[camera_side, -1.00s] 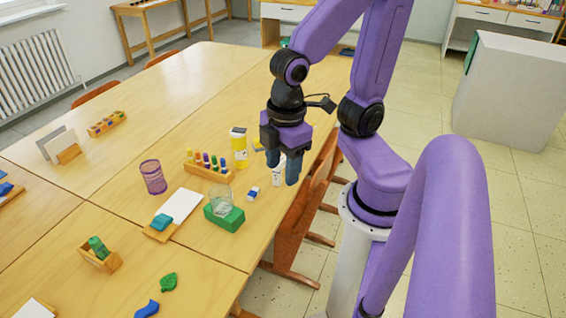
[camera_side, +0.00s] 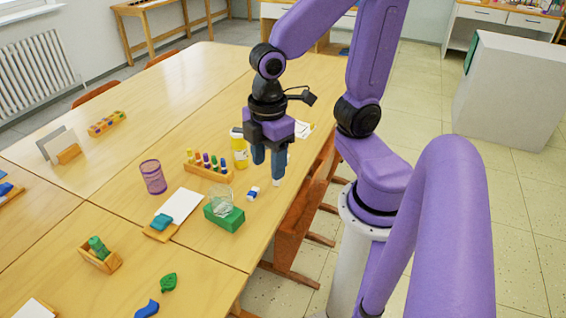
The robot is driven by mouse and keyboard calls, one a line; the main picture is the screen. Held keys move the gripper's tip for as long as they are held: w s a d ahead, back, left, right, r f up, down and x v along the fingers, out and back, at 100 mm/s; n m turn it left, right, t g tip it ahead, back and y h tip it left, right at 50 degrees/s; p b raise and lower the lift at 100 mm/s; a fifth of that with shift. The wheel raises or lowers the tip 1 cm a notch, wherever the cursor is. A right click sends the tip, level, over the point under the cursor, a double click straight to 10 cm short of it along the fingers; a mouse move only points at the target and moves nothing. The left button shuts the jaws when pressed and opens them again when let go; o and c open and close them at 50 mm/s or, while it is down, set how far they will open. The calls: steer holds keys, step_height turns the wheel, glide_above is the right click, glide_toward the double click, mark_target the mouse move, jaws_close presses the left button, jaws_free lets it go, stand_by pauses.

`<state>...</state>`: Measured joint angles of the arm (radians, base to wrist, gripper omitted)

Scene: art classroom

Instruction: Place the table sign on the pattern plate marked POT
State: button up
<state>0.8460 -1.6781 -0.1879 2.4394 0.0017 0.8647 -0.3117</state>
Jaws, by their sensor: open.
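My gripper (camera_side: 268,167) is open and points down over the right edge of the table. A small white object (camera_side: 276,183) is partly hidden behind its fingers; I cannot tell whether it is the table sign. A flat white piece with a small mark (camera_side: 303,129) lies behind the gripper to the right. Its marking is too small to read, so I cannot tell whether it is the POT plate. Another upright white card in a wooden base (camera_side: 68,154) stands far left.
Left of the gripper are a yellow bottle (camera_side: 239,152), a rack of coloured pegs (camera_side: 208,167), a small blue-and-white block (camera_side: 253,193), a clear glass (camera_side: 221,203) on a green block (camera_side: 224,220), and a purple mesh cup (camera_side: 153,177). The far tabletop is mostly clear.

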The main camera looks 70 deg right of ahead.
steer(key=w+d+f, duration=0.2)
steer(key=w+d, duration=0.3)
steer(key=w, duration=0.5)
steer(key=w+d+f+n, duration=0.1)
steer(key=w+d+f, duration=0.25)
steer(key=d, duration=0.55)
steer(key=w+d+f+n, duration=0.15)
steer(key=w+d, duration=0.25)
steer(key=d, duration=0.5)
steer(key=s+d+f, duration=0.3)
steer(key=d, duration=0.3)
steer(key=s+d+f, duration=0.2)
steer(key=d+f, duration=0.1)
steer(key=d, duration=0.4)
steer(key=shift+n, duration=0.35)
step_height(320, 180, down, 11)
steer(key=shift+s+a+r, duration=0.1)
steer(key=shift+s+a, duration=0.05)
steer(key=f, duration=0.2)
steer(key=a+f, duration=0.1)
steer(key=f, duration=0.1)
steer(key=shift+s, duration=0.15)
steer(key=shift+f, duration=0.7)
jaws_close()
